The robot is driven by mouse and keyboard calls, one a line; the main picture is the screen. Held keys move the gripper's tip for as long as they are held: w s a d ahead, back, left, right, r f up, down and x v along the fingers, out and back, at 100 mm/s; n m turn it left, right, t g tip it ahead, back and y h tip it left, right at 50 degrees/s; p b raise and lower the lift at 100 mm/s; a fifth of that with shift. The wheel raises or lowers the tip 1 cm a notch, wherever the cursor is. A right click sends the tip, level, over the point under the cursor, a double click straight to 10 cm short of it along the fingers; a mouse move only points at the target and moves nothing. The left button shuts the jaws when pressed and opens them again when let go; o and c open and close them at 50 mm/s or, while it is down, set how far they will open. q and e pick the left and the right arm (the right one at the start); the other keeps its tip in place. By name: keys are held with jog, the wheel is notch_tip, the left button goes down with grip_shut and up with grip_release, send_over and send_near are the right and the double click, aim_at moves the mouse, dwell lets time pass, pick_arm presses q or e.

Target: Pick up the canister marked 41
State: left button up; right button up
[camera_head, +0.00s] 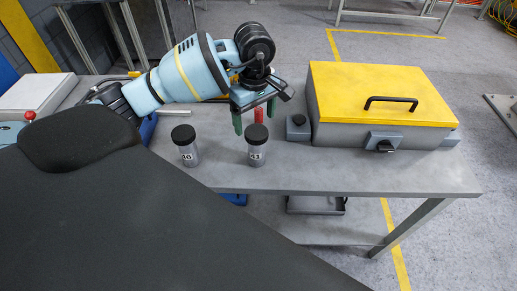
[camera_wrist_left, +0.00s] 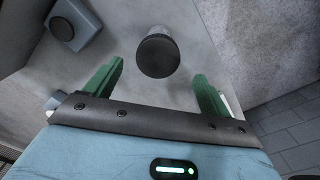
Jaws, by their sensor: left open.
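A dark canister with a black lid (camera_head: 256,154) stands upright near the table's front edge. Its white label is small and reads like 41 or 43; I cannot tell which. A similar canister (camera_head: 187,150) stands upright to its left, with a label that looks like 46. My left gripper (camera_head: 254,112) is open above and behind the right-hand canister, its green fingers pointing down and apart from it. In the left wrist view, a round black lid (camera_wrist_left: 158,54) shows just beyond the gap between the open fingers (camera_wrist_left: 158,72). My right gripper is not in view.
A grey case with a yellow lid (camera_head: 378,92) stands at the right, with a small button box (camera_head: 298,128) beside it. A red item (camera_head: 259,115) shows between the fingers. A pale box (camera_head: 38,93) is at the left. The table's front right (camera_head: 400,172) is clear.

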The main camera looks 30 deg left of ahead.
aim_at(256, 131)
pick_arm(q)
notch_tip(256, 131, down, 2)
jog(key=shift+d+f, duration=0.1)
jog(key=shift+f, duration=0.05)
jog(key=shift+w+f+p, duration=0.15)
jog(key=shift+f+p, duration=0.2)
jog(key=shift+f, duration=2.25)
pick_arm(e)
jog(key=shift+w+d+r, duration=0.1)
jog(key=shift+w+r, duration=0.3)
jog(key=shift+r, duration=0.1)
pick_arm(q)
jog(key=shift+c, duration=0.2)
jog(key=c, duration=1.6)
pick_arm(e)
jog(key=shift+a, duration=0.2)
pick_arm(q)
jog(key=shift+r, duration=0.1)
